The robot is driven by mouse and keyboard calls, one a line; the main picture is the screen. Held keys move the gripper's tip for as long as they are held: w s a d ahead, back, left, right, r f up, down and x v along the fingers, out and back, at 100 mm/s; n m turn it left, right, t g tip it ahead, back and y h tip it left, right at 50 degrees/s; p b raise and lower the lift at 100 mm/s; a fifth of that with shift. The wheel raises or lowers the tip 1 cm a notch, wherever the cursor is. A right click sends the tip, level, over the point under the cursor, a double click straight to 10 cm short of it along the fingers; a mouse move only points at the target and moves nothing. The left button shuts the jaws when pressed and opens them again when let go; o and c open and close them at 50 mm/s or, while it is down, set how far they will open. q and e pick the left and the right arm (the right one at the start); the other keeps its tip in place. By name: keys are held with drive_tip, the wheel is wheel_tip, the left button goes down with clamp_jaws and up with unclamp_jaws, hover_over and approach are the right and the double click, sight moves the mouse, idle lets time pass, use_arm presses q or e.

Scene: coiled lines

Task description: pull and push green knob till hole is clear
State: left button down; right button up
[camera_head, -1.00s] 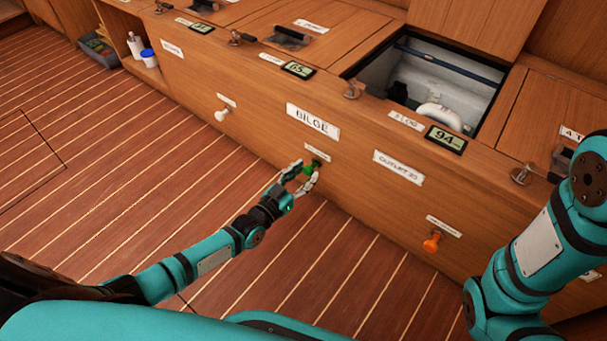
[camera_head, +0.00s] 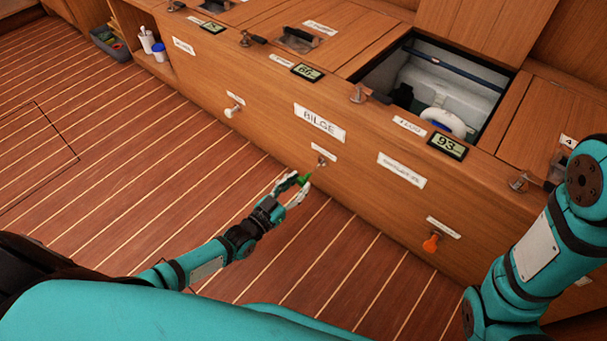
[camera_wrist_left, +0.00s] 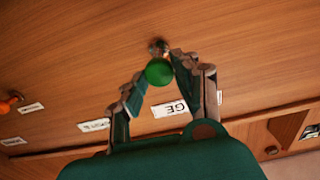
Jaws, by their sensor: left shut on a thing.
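The green knob (camera_head: 304,179) stands out from the front panel (camera_head: 275,138) on a short shaft (camera_head: 320,163), below the BILGE label (camera_head: 319,122). My left gripper (camera_head: 293,186) is shut on the knob, with its fingers on either side. In the left wrist view the round green knob (camera_wrist_left: 159,72) sits between my left fingertips (camera_wrist_left: 157,70), with the metal fitting (camera_wrist_left: 158,47) at the panel just beyond it. An open hatch (camera_head: 433,85) at the upper right holds a white curved part (camera_head: 443,122). My right gripper is out of view.
An orange knob (camera_head: 431,243) is at the right of the panel and a white knob (camera_head: 233,110) at the left. A display (camera_head: 446,144) by the hatch reads 93. The wooden floor (camera_head: 130,170) in front is clear.

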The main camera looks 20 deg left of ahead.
use_arm(q)
drive_tip(key=c, duration=1)
unclamp_jaws()
drive_tip(key=v, duration=1.2)
